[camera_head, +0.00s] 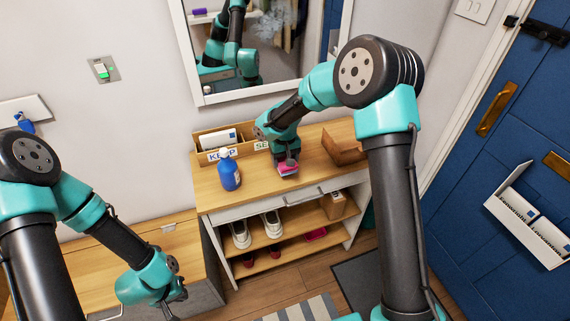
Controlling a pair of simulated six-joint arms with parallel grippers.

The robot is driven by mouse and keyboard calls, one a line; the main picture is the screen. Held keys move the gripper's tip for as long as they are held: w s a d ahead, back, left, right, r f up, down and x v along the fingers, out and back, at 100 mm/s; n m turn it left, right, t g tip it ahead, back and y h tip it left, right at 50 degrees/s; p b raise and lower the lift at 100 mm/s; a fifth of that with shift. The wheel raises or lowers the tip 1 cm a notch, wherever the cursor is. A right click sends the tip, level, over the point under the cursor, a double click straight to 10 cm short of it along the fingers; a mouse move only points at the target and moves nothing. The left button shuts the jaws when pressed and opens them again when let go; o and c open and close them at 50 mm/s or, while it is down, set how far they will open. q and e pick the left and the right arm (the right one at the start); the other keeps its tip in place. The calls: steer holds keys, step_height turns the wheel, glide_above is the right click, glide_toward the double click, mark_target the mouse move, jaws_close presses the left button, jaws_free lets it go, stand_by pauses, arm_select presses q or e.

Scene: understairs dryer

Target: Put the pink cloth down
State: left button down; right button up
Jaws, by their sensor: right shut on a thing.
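The pink cloth (287,169) is a small folded piece at the front middle of the wooden console top (262,183). My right gripper (287,161) points down and is shut on it. The cloth is at or just above the top; I cannot tell if it touches. The gripper's fingers partly hide the cloth. My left gripper (176,298) hangs low at the left, over the lower wooden cabinet, away from the cloth. Its fingers are too small and dark to tell whether they are open.
A blue bottle (229,172) stands left of the cloth. A sorting box (217,143) with labels stands behind it. An open brown wooden tray (343,149) lies to the right. Shoes (241,234) sit on the shelf below. Bare top lies between bottle and cloth.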

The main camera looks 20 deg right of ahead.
steer(key=shift+w+d, duration=0.1)
steer(key=shift+w, duration=0.2)
steer(key=shift+w+d+f, duration=0.1)
steer(key=shift+w, duration=0.25)
steer(key=shift+f, duration=1.7)
steer(key=shift+f, duration=0.15)
steer(key=o, duration=0.8)
